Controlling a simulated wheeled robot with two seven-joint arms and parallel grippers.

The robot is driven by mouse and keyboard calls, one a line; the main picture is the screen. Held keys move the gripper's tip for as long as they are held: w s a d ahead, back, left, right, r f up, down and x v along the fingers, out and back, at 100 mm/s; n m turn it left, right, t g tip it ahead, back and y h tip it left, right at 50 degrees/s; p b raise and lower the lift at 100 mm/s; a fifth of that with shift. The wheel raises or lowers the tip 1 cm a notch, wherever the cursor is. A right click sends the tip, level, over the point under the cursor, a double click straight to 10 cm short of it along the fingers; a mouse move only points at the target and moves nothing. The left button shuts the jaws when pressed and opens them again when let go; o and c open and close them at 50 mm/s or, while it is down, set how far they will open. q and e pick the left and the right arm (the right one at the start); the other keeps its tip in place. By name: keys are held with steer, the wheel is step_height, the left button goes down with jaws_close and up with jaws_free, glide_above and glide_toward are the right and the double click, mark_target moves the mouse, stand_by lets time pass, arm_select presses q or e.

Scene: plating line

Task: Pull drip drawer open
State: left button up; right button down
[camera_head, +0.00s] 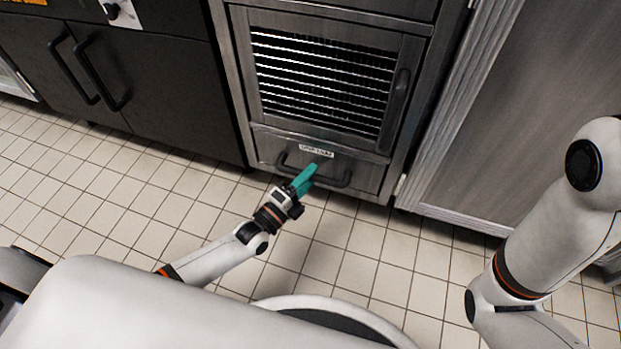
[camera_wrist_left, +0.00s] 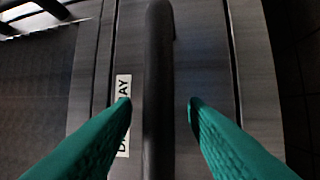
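The drip drawer (camera_head: 362,173) is the low steel front under the cabinet's slatted door, with a white label (camera_head: 316,151) on it. It looks shut, flush with the cabinet. Its dark bar handle (camera_head: 338,181) runs across the front. My left gripper (camera_head: 311,175) has teal fingers and is at the handle, near its middle. In the left wrist view the handle (camera_wrist_left: 158,90) runs between the two fingertips (camera_wrist_left: 158,103), with gaps on both sides. The fingers are open. My right arm shows at the right of the head view, but its gripper is out of view.
Above the drawer is a slatted door (camera_head: 322,85) with a vertical handle. A dark cabinet (camera_head: 120,75) with two bar handles stands to the left, and a large steel cabinet (camera_head: 510,130) to the right. The tiled floor (camera_head: 365,245) before the drawer is clear.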

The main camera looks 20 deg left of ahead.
arm_select(q)
steer(key=shift+w+d+r, duration=0.15)
steer(key=shift+w+d, duration=0.05)
steer(key=shift+w, duration=0.2)
steer(key=shift+c, duration=0.2)
jaws_close()
